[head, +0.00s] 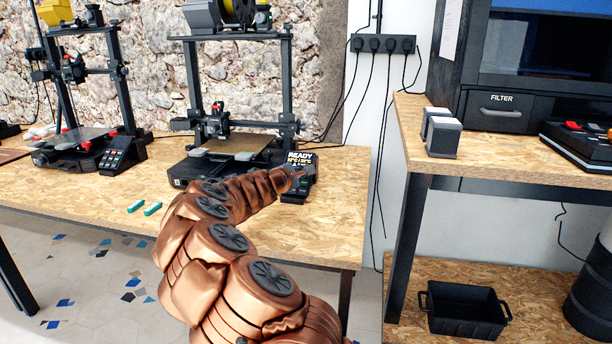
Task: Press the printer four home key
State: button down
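A 3D printer with a black frame (288,90) stands at the right end of the wooden table. Its control panel (301,158) is at its front right, with a lit screen whose top line reads READY. No number on the printer is legible, and I cannot make out a home key. My copper arm reaches over the table from the front, and my gripper (297,178) is at the panel, in front of its middle and covering part of it. I cannot tell whether it touches the panel, or whether its fingers are open or shut.
Another printer (115,85) with a keypad panel (122,155) stands to the left. Two small teal-and-white pieces (144,207) lie near the table's front edge. A second bench (408,125) stands right, past a gap with hanging cables (381,150). A black bin (465,308) sits on its lower shelf.

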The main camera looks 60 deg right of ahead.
dwell(0.7)
jog(key=shift+w+d+f+b, duration=0.1)
jog(key=shift+d+f+b, duration=0.15)
jog(key=shift+f+b, duration=0.1)
jog(key=shift+d+f, duration=0.2)
jog(key=shift+f, duration=0.1)
dwell(0.7)
jog(key=shift+r, duration=0.15)
dwell(0.3)
jog(key=shift+a+r, duration=0.45)
jog(key=shift+r, duration=0.05)
jog(key=a+r, duration=0.1)
jog(key=a+r+p, duration=0.1)
jog(key=s+a+r+p, duration=0.1)
jog(key=r, duration=0.1)
jog(key=shift+s, duration=0.1)
dwell(0.6)
dwell(0.7)
